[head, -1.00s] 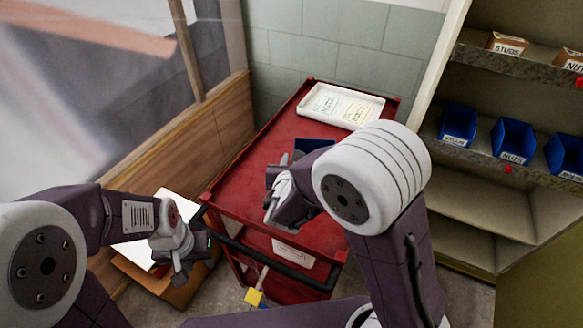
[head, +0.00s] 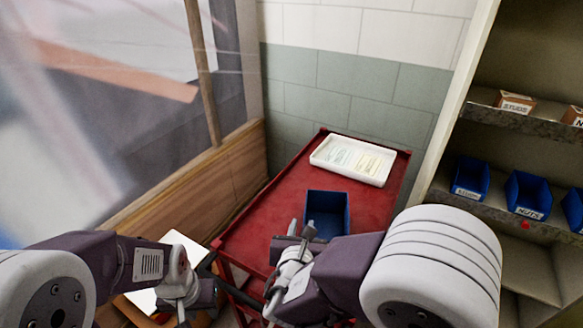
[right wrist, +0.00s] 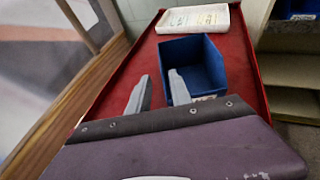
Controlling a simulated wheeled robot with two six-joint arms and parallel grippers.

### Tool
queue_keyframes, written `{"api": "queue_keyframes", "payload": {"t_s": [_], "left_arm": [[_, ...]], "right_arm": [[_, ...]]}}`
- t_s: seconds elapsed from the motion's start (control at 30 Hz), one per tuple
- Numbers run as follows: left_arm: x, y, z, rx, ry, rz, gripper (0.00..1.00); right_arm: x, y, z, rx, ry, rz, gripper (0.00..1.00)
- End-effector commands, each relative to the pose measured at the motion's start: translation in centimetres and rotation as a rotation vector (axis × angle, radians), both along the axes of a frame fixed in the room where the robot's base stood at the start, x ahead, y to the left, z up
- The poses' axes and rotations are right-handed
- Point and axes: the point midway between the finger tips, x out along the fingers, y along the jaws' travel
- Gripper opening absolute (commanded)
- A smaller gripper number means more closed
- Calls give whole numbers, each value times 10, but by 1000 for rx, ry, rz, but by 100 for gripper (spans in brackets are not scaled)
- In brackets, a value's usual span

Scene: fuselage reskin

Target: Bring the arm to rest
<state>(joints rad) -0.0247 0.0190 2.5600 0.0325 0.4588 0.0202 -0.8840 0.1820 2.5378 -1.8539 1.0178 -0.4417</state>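My right gripper (head: 290,248) is over the near part of the red cart, in front of a blue bin. In the right wrist view its two fingers (right wrist: 158,92) stand apart with nothing between them, and the right finger overlaps the bin in the picture. My left gripper (head: 185,297) hangs at the lower left, beside the cart's near left corner; its fingertips are too small and partly cut off to read. The right arm's big white joint covers the cart's near right side.
The red cart (head: 262,222) carries the blue bin (head: 327,212) and a white tray (head: 352,159) with labels. Shelves with blue bins (head: 527,192) and small boxes (head: 514,102) stand at the right. A wood-framed partition (head: 205,185) runs along the left. A cardboard box with white sheets (head: 180,258) is low left.

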Motion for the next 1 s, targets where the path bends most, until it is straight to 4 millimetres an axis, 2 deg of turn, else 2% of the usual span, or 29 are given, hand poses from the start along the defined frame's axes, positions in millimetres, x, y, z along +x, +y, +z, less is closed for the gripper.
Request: {"api": "queue_keyframes", "payload": {"t_s": [0.07, 0.17, 0.27, 0.3, 0.37, 0.4, 0.47, 0.5, 0.53, 0.63, 0.73, 0.83, 0.9, 1.0], "left_arm": [[0, 0, 1, 0, 0, 0, 36], [0, 0, 11, 0, 0, 0, 36], [0, 0, 26, 0, 0, 0, 36], [0, 0, 31, 0, 0, 0, 36], [0, 0, 38, 0, 0, 0, 36], [0, 0, 42, 0, 0, 0, 36], [0, 0, 49, 0, 0, 0, 36], [0, 0, 54, 0, 0, 0, 36], [0, 0, 57, 0, 0, 0, 36], [0, 0, 65, 0, 0, 0, 36], [0, 0, 70, 0, 0, 0, 36], [0, 0, 72, 0, 0, 0, 36], [0, 0, 70, 0, 0, 0, 36], [0, 0, 70, 0, 0, 0, 36]], "right_arm": [[1, -3, 1, 0, 0, -8, 25], [9, -29, 13, 6, -4, -82, 25], [17, -89, 34, 25, -16, -250, 25], [13, -118, 38, 47, -8, -350, 25], [-2, -159, 36, 103, 19, -519, 25], [-17, -184, 32, 156, 39, -646, 25], [-46, -215, 24, 264, 70, -852, 25], [-69, -230, 16, 359, 87, -1006, 25], [-86, -237, 9, 436, 97, -1119, 25], [-133, -237, -12, 708, 100, -1470, 25], [-159, -211, -29, 1004, 65, -1785, 25], [-163, -176, -41, 1294, 4, -2042, 25], [-157, -151, -46, 1464, -36, -2174, 25], [-145, -127, -49, 1647, -96, -2314, 25]]}}
